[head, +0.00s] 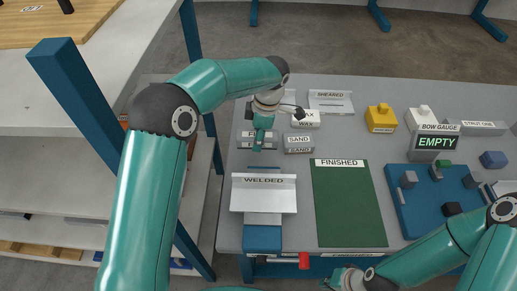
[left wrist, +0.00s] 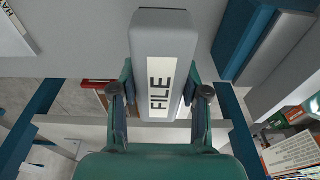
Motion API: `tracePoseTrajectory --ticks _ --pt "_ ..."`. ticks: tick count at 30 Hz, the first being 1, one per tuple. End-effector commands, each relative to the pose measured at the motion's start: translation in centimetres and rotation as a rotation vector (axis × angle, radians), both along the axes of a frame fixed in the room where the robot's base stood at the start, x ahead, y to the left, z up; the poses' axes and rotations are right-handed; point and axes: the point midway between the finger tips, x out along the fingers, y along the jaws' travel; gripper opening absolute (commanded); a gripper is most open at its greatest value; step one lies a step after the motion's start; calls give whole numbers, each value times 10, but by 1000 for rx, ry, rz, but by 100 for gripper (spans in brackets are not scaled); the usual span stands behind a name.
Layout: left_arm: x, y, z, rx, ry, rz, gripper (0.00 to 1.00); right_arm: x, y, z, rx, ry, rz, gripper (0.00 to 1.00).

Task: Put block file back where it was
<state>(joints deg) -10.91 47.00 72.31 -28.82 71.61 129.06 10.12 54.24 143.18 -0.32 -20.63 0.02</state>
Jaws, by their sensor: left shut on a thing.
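The block file (left wrist: 165,60) is a grey block with a white label reading FILE. My left gripper (left wrist: 158,100) is shut on it, one finger on each side. In the head view my left gripper (head: 261,140) points down over the block file (head: 249,139) at the left of the sand block, covering part of it. I cannot tell whether the block rests on the table or hangs just above it. My right gripper (head: 343,279) is at the bottom edge of the head view, low and away from the blocks; its fingers are unclear.
The sand block (head: 299,140) stands close to the right, with the wax block (head: 305,120) behind it. A bent sheet (head: 264,201) on the WELDED stand lies in front. The green FINISHED mat (head: 348,205) is bare. A blue jig (head: 421,215) is at right.

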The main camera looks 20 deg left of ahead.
Motion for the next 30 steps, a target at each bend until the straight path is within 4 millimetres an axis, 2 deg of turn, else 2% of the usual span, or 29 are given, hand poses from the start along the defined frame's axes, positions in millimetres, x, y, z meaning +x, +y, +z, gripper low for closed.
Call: tracePoseTrajectory --ticks 8,15,26,27,30 --pt "0 1 -22 0 1 2 13 0 0 3 0 0 0 0" --pt "0 1 -52 0 0 3 13 0 0 6 0 0 0 0" --pt "0 1 -57 0 -3 4 13 0 0 4 0 0 0 0" --pt "0 1 -58 0 0 3 49 0 0 4 0 0 0 0" --pt "0 1 -57 0 0 3 65 0 0 4 0 0 0 0"
